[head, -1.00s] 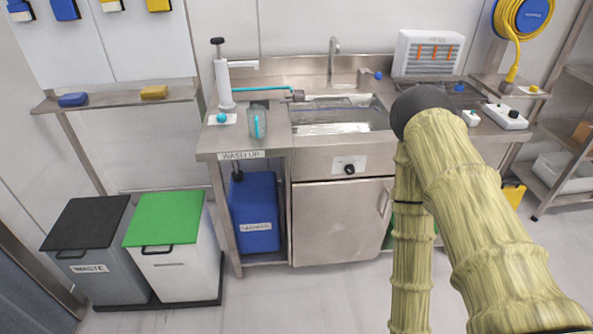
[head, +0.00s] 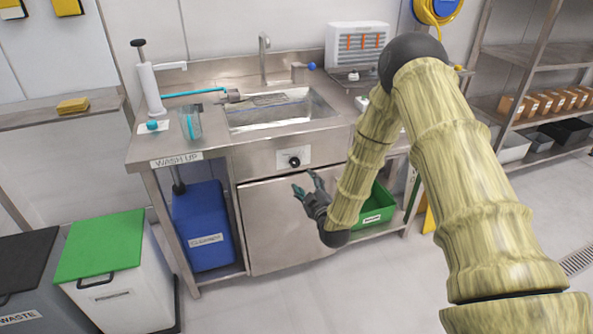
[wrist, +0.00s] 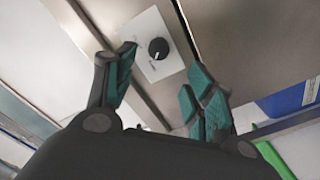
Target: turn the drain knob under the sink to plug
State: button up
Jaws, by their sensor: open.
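The drain knob (head: 294,161) is a small black dial on a white plate (head: 306,154) on the steel front panel below the sink basin (head: 283,113). In the wrist view the knob (wrist: 158,48) shows a white pointer line, and its plate (wrist: 143,27) carries lettering too small to read. My gripper (head: 306,184) is in front of the cabinet door, just below and right of the knob. In the wrist view its teal fingers (wrist: 160,75) are spread, with the knob ahead, between and beyond the tips. Nothing is between the fingers and they do not touch the knob.
The steel cabinet door (head: 270,230) is closed below the panel. A blue canister (head: 203,225) stands left of it, and a green bin (head: 376,208) right. A clear cup (head: 191,124) and a white pump (head: 149,90) stand on the counter. Floor in front is clear.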

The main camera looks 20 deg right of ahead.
aim_at(296, 164)
jog(key=w+p, duration=0.1)
jog(key=w, duration=0.9)
jog(key=shift+w+a, duration=0.1)
jog(key=shift+w, duration=0.3)
jog(key=c, duration=1)
